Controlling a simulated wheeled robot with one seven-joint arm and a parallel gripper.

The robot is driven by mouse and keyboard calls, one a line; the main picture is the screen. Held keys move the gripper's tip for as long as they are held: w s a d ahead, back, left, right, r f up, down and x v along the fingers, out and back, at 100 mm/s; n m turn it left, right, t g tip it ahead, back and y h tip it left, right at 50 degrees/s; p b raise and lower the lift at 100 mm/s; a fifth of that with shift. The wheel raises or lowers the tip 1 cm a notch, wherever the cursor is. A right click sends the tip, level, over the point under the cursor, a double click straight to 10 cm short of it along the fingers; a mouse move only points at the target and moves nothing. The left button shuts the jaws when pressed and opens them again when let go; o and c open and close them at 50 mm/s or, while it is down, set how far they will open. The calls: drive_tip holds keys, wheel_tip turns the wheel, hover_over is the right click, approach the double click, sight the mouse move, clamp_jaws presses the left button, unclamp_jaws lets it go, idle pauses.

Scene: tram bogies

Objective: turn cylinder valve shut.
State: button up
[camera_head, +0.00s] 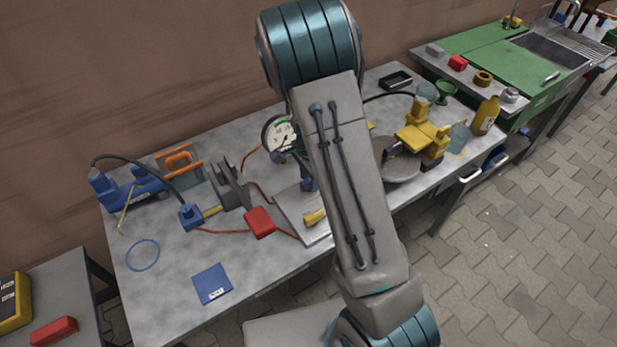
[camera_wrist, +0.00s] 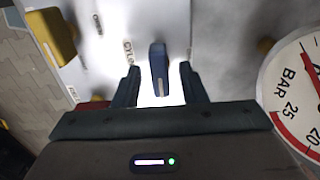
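A narrow blue valve handle (camera_wrist: 158,72) stands on a pale plate (camera_wrist: 105,35) in the wrist view, beside partly hidden lettering that starts "CYL". My gripper (camera_wrist: 159,84) is open, with one dark finger on each side of the handle. Gaps show between the handle and both fingers, and nothing is gripped. In the head view my arm hides the gripper and much of the plate (camera_head: 290,210). A small blue part (camera_head: 308,185) shows at the arm's edge; I cannot tell whether it is the handle. A yellow handle (camera_wrist: 52,36) is at the wrist view's upper left.
A round pressure gauge (camera_wrist: 300,92) marked BAR is close on the right in the wrist view; it also shows in the head view (camera_head: 279,134). Yellow equipment (camera_head: 421,137) stands right.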

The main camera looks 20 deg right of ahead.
wheel_tip(320, 180, up, 14)
idle(0.6)
drive_tip(key=shift+f, duration=0.1)
idle(0.4)
